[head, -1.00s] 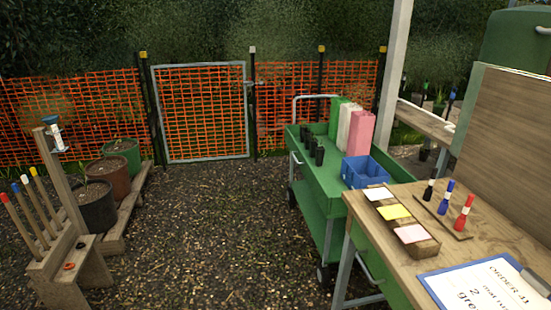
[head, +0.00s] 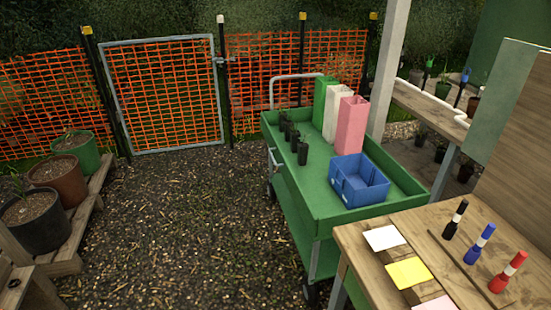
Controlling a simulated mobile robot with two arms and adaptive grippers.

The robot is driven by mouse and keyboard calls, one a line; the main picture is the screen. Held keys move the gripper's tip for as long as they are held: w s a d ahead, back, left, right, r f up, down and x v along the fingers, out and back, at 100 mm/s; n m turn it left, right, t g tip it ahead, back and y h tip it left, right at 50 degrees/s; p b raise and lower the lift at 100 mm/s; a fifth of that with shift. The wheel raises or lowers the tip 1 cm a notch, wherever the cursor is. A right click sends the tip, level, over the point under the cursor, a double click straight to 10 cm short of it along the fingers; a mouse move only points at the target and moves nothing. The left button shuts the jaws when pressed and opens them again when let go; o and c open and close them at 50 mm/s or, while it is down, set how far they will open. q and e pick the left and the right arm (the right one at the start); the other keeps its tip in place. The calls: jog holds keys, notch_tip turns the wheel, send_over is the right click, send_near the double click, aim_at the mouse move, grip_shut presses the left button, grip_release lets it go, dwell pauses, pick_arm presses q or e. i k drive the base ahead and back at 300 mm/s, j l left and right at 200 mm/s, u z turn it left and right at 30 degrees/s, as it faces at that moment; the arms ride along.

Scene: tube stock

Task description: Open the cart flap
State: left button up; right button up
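The green cart (head: 315,182) stands right of the middle, with a raised rim around its top tray and a lower shelf (head: 297,232) below. I cannot make out for sure which panel is the flap; the visible rim sides look upright. A small grey metal part (head: 274,160) shows on the cart's left side. A grey push handle (head: 272,92) rises at the far end. On the tray are several small black pots (head: 302,150), upright green, white and pink (head: 351,124) holders and a blue divided bin (head: 358,182). Neither of my grippers is in view.
A wooden table (head: 450,275) with coloured cards and three markers stands close against the cart's near right. Gravel ground (head: 190,215) left of the cart is clear. Potted plants (head: 57,185) stand at left; an orange mesh fence with a gate (head: 165,95) closes the back.

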aim_at(311, 219)
jog(key=i+j, duration=0.6)
jog(key=j, duration=0.2)
jog(key=i+j+z, duration=0.1)
jog(key=i+j, duration=0.5)
jog(key=j, duration=0.25)
